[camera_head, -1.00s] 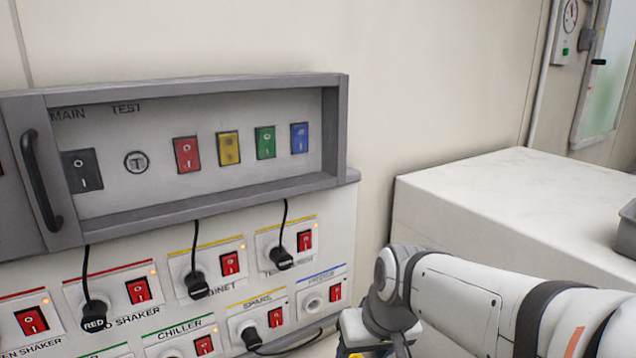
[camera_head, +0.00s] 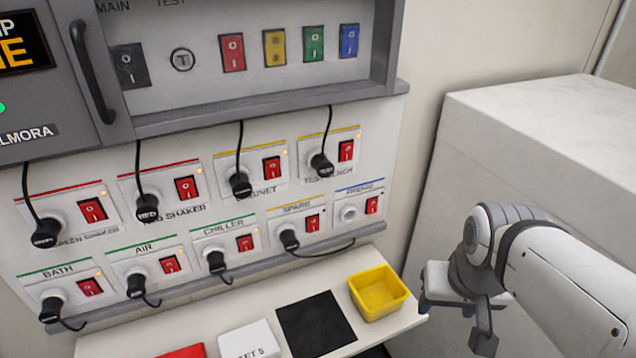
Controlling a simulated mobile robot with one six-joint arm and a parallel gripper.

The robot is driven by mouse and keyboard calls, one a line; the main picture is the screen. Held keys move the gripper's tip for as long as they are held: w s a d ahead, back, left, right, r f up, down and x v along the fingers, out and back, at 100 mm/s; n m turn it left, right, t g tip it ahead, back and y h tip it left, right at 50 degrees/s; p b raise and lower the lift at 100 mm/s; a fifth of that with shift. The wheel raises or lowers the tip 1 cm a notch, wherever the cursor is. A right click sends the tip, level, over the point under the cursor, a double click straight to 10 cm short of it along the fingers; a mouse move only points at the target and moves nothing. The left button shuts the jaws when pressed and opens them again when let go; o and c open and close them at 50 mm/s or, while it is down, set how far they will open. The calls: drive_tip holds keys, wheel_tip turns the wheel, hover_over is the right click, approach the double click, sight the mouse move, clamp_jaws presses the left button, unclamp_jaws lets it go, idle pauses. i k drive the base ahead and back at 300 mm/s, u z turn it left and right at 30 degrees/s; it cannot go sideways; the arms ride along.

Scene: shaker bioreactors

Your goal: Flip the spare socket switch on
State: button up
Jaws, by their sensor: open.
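The socket labelled SPARE (camera_head: 297,233) is in the lower row of the wall panel, under a yellow stripe. Its red rocker switch (camera_head: 312,223) is at the right of the socket plate. A black plug (camera_head: 289,240) sits in it, with a cable running off to the right. I cannot tell which way the rocker is tipped or whether its small lamp is lit. My gripper (camera_head: 447,304) is right of the panel and apart from it, beside the white block. It is open and I see nothing in it.
Other sockets with plugs and red switches surround it, including CHILLER (camera_head: 232,247). A blue-striped socket (camera_head: 349,213) at its right has no plug. Below, a shelf holds a yellow bin (camera_head: 379,294) and a black mat (camera_head: 315,324). A white block (camera_head: 540,150) stands right.

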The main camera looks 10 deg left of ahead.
sight(313, 225)
drive_tip(key=z, duration=0.55)
drive_tip(key=k, duration=1.3)
drive_tip(key=u, duration=0.35)
drive_tip(key=i, duration=1)
drive_tip(key=u, duration=0.1)
